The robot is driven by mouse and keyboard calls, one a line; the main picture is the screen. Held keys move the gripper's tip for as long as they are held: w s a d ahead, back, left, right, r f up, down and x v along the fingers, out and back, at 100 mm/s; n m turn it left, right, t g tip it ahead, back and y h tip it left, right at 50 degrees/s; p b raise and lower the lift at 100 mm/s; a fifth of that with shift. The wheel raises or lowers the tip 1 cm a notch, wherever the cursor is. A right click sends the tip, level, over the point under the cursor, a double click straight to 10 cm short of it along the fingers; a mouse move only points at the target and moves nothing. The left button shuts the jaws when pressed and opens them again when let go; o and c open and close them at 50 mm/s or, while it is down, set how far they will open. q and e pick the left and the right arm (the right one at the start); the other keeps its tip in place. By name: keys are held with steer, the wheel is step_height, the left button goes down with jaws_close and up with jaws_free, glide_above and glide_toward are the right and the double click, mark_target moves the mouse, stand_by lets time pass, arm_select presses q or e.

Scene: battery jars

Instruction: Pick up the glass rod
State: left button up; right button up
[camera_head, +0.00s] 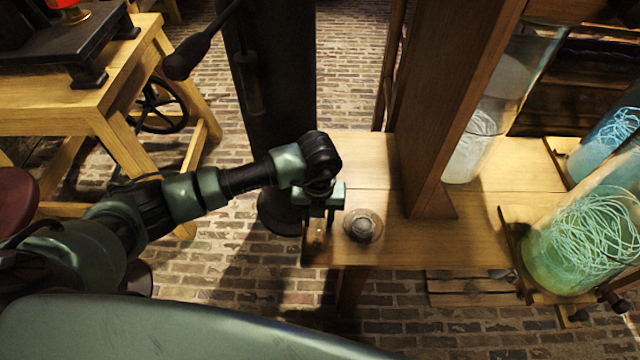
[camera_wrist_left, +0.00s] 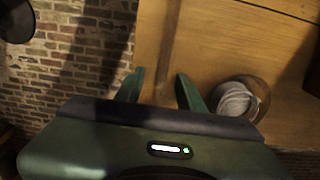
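My left gripper (camera_head: 322,228) is over the near left end of the wooden bench (camera_head: 470,235). In the left wrist view its two green fingers (camera_wrist_left: 158,88) stand apart over the bench top. A darker narrow strip (camera_wrist_left: 170,40) runs lengthwise across the wood between the fingers; I cannot tell whether it is the glass rod, a seam or a shadow. I cannot make out the glass rod clearly in either view. Nothing is visibly held. My right gripper is not in view.
A small round dish with a grey piece (camera_head: 363,225) sits just right of the left gripper. A thick wooden post (camera_head: 450,100) rises from the bench. Glass jars with tangled strands, including a green one (camera_head: 580,245), stand at right. A wooden table (camera_head: 75,115) is at left.

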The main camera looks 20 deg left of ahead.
arm_select(q)
jaws_close()
steer(key=shift+r, duration=0.2)
